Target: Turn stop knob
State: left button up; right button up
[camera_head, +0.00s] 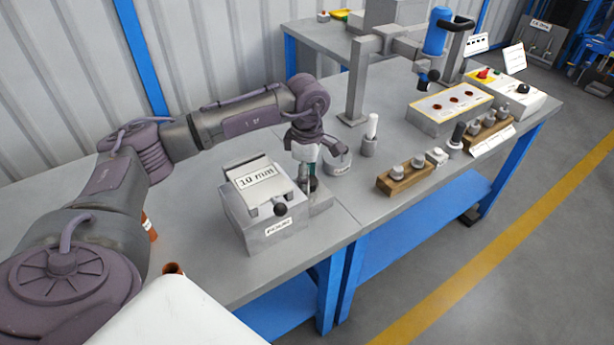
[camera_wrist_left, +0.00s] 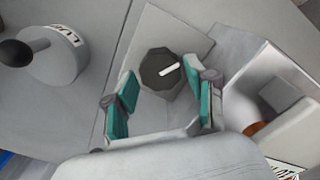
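The knob (camera_wrist_left: 160,68) is dark and faceted, with a white pointer bar. It sits on a small grey box (camera_wrist_left: 196,44) in the left wrist view. In the head view the small box (camera_head: 321,203) stands beside the labelled fixture, with the dark knob (camera_head: 313,184) partly hidden by my gripper. My left gripper (camera_wrist_left: 168,84) points down over the box. Its two teal fingers are apart, one on each side of the knob, with gaps visible; finger height against the knob is hard to tell. The left gripper also shows in the head view (camera_head: 306,168). My right gripper is not in view.
A grey labelled fixture (camera_head: 263,204) stands close by the small box. A round labelled block (camera_wrist_left: 52,58) with a black ball handle is on the other side. Further right are wooden racks (camera_head: 405,177), a panel with red holes (camera_head: 450,106) and a control box (camera_head: 506,91).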

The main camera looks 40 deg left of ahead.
pick_arm(q)
jog(key=shift+o, duration=0.3)
jog(key=shift+f, duration=0.1)
notch_tip(320, 180, up, 12)
dwell(0.4)
dwell(0.4)
